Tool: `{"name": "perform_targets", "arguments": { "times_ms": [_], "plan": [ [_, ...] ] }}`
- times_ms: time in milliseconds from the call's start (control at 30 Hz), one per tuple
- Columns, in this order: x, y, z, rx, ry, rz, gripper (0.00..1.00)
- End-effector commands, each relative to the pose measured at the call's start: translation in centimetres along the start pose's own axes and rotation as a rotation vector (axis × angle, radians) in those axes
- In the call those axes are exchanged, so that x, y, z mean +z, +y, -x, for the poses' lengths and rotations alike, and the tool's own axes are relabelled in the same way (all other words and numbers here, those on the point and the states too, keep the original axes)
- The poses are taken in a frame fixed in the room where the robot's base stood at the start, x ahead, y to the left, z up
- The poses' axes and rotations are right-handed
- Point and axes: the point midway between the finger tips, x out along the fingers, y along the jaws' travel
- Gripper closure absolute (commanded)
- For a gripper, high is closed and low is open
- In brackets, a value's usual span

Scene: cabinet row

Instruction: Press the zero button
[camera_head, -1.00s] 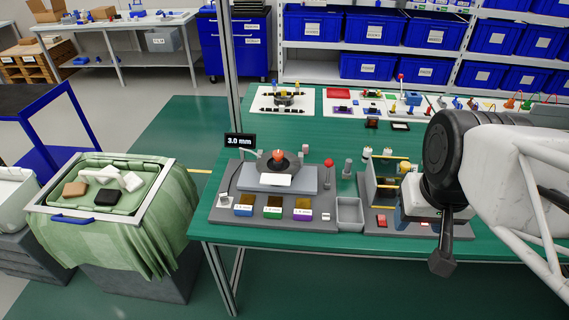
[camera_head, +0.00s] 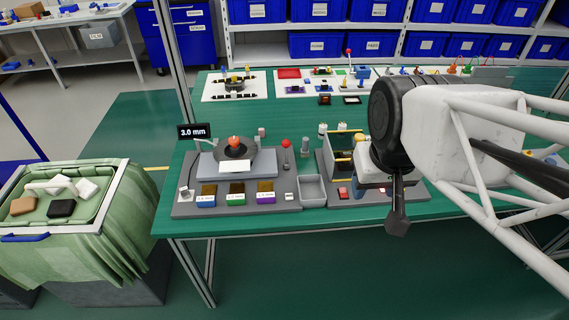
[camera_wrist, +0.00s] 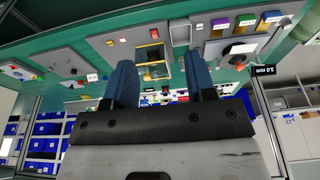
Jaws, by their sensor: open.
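The gauge station (camera_head: 225,212) is a grey plate on the green table. It carries a round dark dial with an orange-red top (camera_head: 235,143), a black display (camera_head: 193,131) reading 3.0 mm, and blue, green and purple blocks in front. A small white button-like piece (camera_head: 289,196) sits at its front right, and a pale one (camera_head: 185,193) at its front left. I cannot read which is the zero button. My gripper (camera_head: 397,222) hangs at the table's front edge, right of this station, touching nothing visible. In the wrist view its two fingers (camera_wrist: 163,78) are apart and empty.
A second station with a yellow-edged frame (camera_head: 340,147) and a red button (camera_head: 343,193) stands between the gauge station and my gripper. A grey open bin (camera_head: 311,190) and a red-knobbed lever (camera_head: 286,156) are nearby. A green-draped crate (camera_head: 100,230) stands at left.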

Motion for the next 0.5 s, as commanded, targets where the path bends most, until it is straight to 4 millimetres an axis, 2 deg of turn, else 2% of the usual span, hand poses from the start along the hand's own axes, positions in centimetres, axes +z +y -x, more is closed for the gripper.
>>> {"name": "perform_targets", "arguments": {
  "times_ms": [33,67,300,500],
  "plan": [
    [0.0,0.0,0.0,0.0,0.0,0.0,0.57],
    [0.0,0.0,0.0,0.0,0.0,0.0,0.62],
    [0.0,0.0,0.0,0.0,0.0,0.0,0.99],
    [0.0,0.0,0.0,0.0,0.0,0.0,1.0]
  ]
}}
